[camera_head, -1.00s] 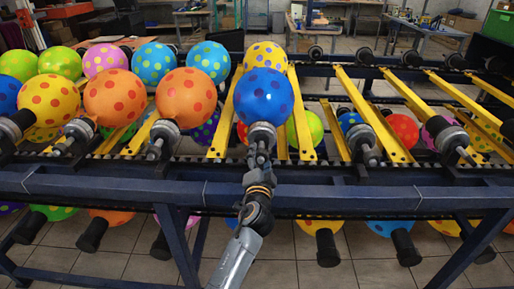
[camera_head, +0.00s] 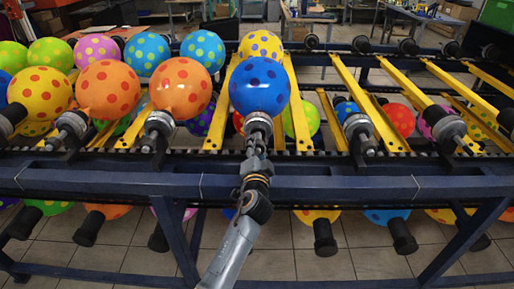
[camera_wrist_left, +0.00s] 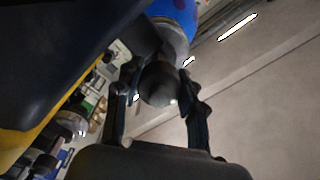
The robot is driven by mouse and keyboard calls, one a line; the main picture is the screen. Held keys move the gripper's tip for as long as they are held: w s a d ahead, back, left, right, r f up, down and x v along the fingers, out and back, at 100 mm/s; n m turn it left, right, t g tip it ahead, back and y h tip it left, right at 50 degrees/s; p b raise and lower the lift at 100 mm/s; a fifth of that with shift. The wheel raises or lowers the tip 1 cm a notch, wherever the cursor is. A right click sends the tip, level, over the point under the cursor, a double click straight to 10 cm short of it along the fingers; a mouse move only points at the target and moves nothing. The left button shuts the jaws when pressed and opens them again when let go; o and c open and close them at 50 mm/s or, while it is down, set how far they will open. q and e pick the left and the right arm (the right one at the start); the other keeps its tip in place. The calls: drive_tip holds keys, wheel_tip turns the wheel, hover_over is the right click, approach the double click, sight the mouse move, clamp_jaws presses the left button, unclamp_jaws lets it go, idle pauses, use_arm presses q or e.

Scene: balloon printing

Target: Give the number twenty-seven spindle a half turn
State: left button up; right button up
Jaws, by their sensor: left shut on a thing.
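The spindle (camera_head: 259,124) under the blue balloon is the one my left gripper (camera_head: 256,146) is on; I cannot read a number on it. The blue balloon with dark blue dots (camera_head: 260,85) sits on its upper end. In the left wrist view, the spindle's dark rounded end (camera_wrist_left: 158,85) lies between the two fingers of my left gripper (camera_wrist_left: 160,100), which is shut on it. The blue balloon (camera_wrist_left: 175,14) shows at the top there. My right gripper is not in view.
Orange dotted balloons (camera_head: 181,88) on spindles stand to the left. Empty spindles (camera_head: 358,128) and yellow bars (camera_head: 378,112) are to the right. The dark blue frame rail (camera_head: 340,188) runs across in front, with more balloons hanging below it.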

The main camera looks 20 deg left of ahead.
use_arm(q)
drive_tip(key=shift+m, duration=0.3)
drive_tip(key=m+p, duration=0.2)
drive_tip(key=m, duration=0.2)
drive_tip(key=shift+r, duration=0.15)
drive_tip(key=m+p, duration=0.1)
drive_tip(key=m, duration=0.2)
drive_tip(key=shift+a+r+m, duration=0.1)
drive_tip(key=shift+m, duration=0.2)
drive_tip(key=m+p, duration=0.3)
drive_tip(key=m, duration=0.1)
drive_tip(key=shift+m, duration=0.3)
drive_tip(key=shift+m+p, duration=0.6)
drive_tip(key=shift+m, duration=0.6)
drive_tip(key=shift+m+p, duration=0.55)
drive_tip(key=shift+m, duration=0.55)
